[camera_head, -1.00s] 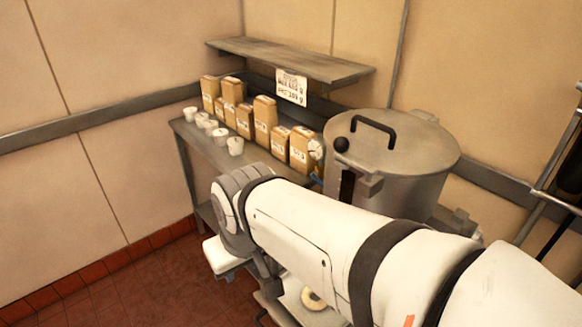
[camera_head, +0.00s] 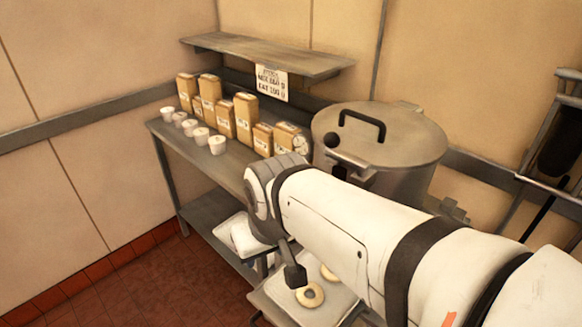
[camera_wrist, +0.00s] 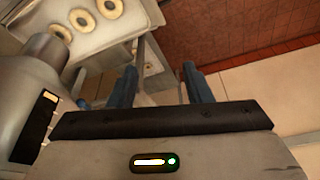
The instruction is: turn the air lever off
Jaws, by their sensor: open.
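I cannot pick out the air lever for certain in either view. A large steel vessel (camera_head: 400,150) with a lid, a black bar handle and a black knob (camera_head: 333,140) stands at the right of the head view, partly hidden by my arm. Its steel side, with a dark slotted panel (camera_wrist: 36,125), probably shows at the left of the wrist view. My gripper (camera_wrist: 160,88) has its two blue fingers apart, with nothing between them. In the head view my arm hides most of the gripper.
Ring doughnuts (camera_head: 310,294) lie on a tray below my arm; they also show in the wrist view (camera_wrist: 81,20). A steel table (camera_head: 172,133) holds brown bags (camera_head: 244,115) and white cups (camera_head: 217,145). A wall shelf (camera_head: 270,55) hangs above. Red floor is free at lower left.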

